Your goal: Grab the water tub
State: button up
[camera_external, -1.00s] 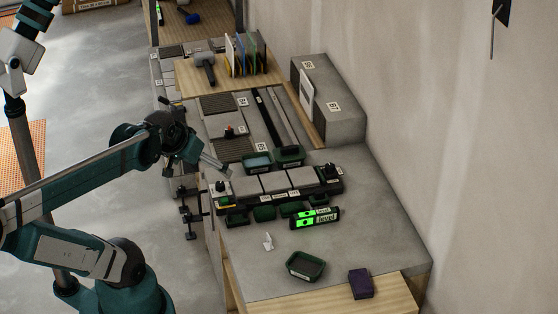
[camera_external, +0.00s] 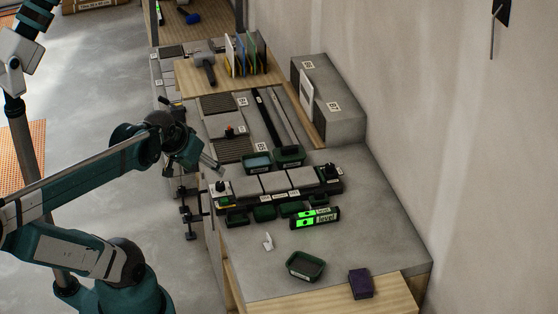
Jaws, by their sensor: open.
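A dark green tub with a pale bluish fill (camera_external: 257,163), which looks like the water tub, stands on the workbench behind the row of grey tiles. A second green tub (camera_external: 290,156) stands close at its right. A third green tub (camera_external: 305,266) with a white label stands alone near the front of the bench; its label is too small to read. My gripper (camera_external: 217,168) is open above the bench's left edge, to the left of the bluish tub and apart from it. Its fingers are small and partly hidden by my wrist.
A rack with grey tiles (camera_external: 275,182) lies in front of the tubs, with small green bins before it. A lit green level (camera_external: 316,217), a white clip (camera_external: 267,241) and a purple block (camera_external: 361,284) lie nearer. A grey block (camera_external: 330,100) stands by the wall. The bench's right side is clear.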

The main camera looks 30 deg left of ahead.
jog(key=shift+w, duration=0.1)
jog(key=w+a+f+n+g+h+p, duration=0.1)
jog(key=w+n, duration=0.7)
jog(key=w, duration=0.2)
jog(key=w+a+f+n+g+p, duration=0.1)
jog(key=w+f+n, duration=0.1)
jog(key=w+n, duration=0.6)
jog(key=w+a+f+n+g+h+p, duration=0.2)
jog(key=w+a+f+n, duration=0.2)
jog(key=w+f+n, duration=0.7)
jog(key=shift+w+f, duration=1.3)
jog(key=shift+w, duration=0.6)
jog(key=shift+f, duration=0.1)
jog(key=shift+x, duration=1.2)
